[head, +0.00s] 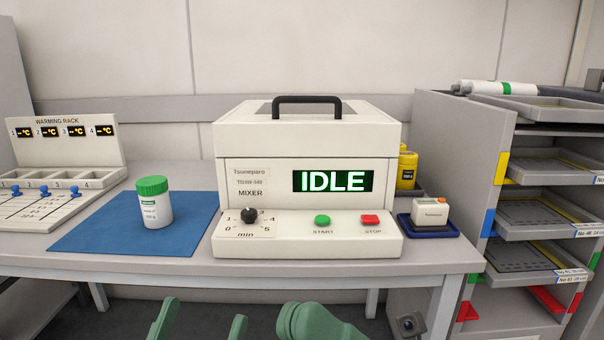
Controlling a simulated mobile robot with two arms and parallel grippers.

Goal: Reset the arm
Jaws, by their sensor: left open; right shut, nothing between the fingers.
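My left gripper (204,312) shows at the bottom edge, left of centre, as two green fingers standing apart with nothing between them. My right gripper (292,318) shows just right of it as a rounded green shape, shut and empty. Both are in front of and below the bench's front edge, touching nothing that I can see. The rest of both arms is cut off by the bottom of the view.
The mixer (308,185) reads IDLE on the bench (130,268). A green-lidded jar (155,208) stands on a blue mat (95,230). A warming rack (62,150) is left. A yellow bottle (406,170) and small white device (429,213) are right, beside a tray trolley (450,150).

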